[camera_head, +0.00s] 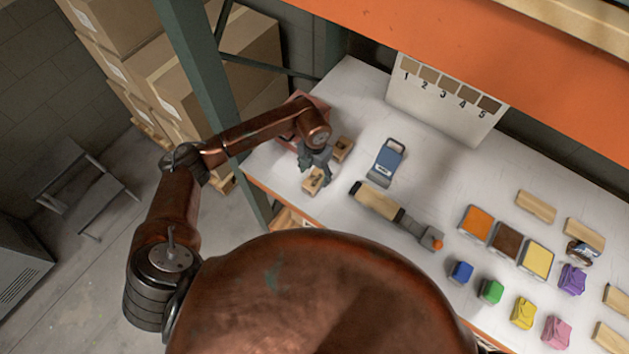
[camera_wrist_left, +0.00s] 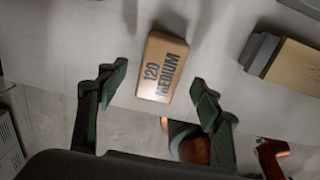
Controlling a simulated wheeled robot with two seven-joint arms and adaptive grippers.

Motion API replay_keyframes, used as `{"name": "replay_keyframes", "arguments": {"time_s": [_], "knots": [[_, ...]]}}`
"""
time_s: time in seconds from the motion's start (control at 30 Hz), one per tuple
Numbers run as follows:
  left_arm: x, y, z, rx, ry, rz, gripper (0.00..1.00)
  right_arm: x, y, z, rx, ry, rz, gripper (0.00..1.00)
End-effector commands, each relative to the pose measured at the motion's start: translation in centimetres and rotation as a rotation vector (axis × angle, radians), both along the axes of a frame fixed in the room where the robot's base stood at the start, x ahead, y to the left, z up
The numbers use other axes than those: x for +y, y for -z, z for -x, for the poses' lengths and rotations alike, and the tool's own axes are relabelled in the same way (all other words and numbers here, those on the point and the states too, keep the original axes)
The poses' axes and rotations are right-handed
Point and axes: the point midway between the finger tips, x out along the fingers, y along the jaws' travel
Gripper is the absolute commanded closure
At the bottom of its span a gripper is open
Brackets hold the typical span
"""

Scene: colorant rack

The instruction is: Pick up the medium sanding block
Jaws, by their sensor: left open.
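The medium sanding block (camera_wrist_left: 162,68) is a tan block marked "120 MEDIUM" in the left wrist view. It lies flat on the white tabletop near its edge. In the head view it appears to be the small tan block (camera_head: 315,180) at the front left of the table. My left gripper (camera_wrist_left: 160,85) is open and empty. Its two fingers stand to either side of the block in the wrist view, apart from it. In the head view the left gripper (camera_head: 312,164) is just above and behind this block, and partly hides it. My right gripper is not in view.
A second tan block (camera_head: 342,149) sits close behind the gripper. A blue-and-grey device (camera_head: 387,160) and a long wooden piece with dark ends (camera_head: 378,201) lie to the right. Colored squares and small colored blocks stand farther right. A green rack post (camera_head: 207,90) rises at the left.

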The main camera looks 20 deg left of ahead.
Motion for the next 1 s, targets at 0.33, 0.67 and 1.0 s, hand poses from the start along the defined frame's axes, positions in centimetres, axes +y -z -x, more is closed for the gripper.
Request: {"name": "replay_keyframes", "arguments": {"time_s": [0.33,0.67,1.0], "knots": [[0.0,4.0,0.2,0.002,0.001,0.002,0.4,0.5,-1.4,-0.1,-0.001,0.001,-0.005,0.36],[0.0,4.1,0.1,0.001,0.001,0.002,0.47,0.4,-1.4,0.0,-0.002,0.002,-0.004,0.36],[0.0,4.1,0.1,0.001,0.001,0.002,0.71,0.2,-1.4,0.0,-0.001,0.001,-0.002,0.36]]}}
